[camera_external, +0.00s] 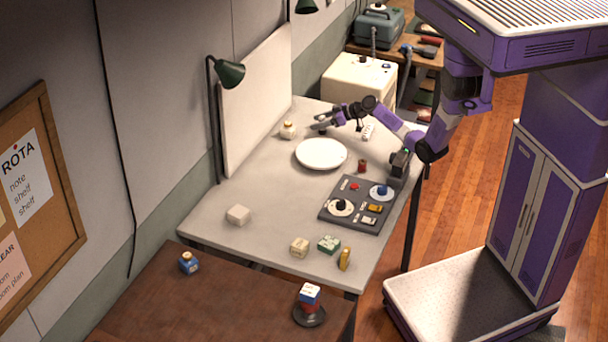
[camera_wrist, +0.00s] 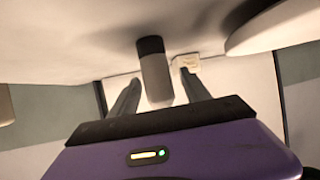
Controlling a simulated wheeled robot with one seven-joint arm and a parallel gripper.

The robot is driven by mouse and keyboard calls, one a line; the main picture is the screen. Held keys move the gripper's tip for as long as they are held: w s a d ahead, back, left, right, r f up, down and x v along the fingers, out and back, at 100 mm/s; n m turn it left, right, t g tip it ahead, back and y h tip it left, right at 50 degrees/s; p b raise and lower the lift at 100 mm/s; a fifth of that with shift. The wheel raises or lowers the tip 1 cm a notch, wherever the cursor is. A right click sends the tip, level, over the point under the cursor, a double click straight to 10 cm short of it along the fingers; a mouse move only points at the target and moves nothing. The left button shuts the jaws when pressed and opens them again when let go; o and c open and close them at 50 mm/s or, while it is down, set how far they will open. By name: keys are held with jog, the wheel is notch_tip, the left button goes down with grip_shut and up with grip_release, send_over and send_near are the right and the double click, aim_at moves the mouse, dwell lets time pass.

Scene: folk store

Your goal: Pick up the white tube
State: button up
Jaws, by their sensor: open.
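The white tube (camera_wrist: 155,78) stands on the table in the wrist view, with a pale body and a dark band at its table end. That view looks upside down, with the tabletop at the top. My gripper (camera_wrist: 159,80) is open, with one finger on each side of the tube in the picture. I cannot tell whether either finger touches it. In the external view my gripper (camera_external: 320,122) is low over the far part of the table, and the tube is not clear there.
A white plate (camera_external: 321,153) lies close to my gripper; its rim shows in the wrist view (camera_wrist: 275,28). A small pale jar (camera_external: 287,130) stands left of my gripper. A white panel (camera_external: 256,100) rises behind the table. A dark control board (camera_external: 338,220) lies nearer the front.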

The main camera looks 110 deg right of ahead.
jog(key=shift+w+d+f, duration=0.3)
jog(key=shift+w, duration=0.15)
jog(key=c, duration=1)
jog(key=shift+c, duration=0.2)
jog(key=shift+r, duration=0.1)
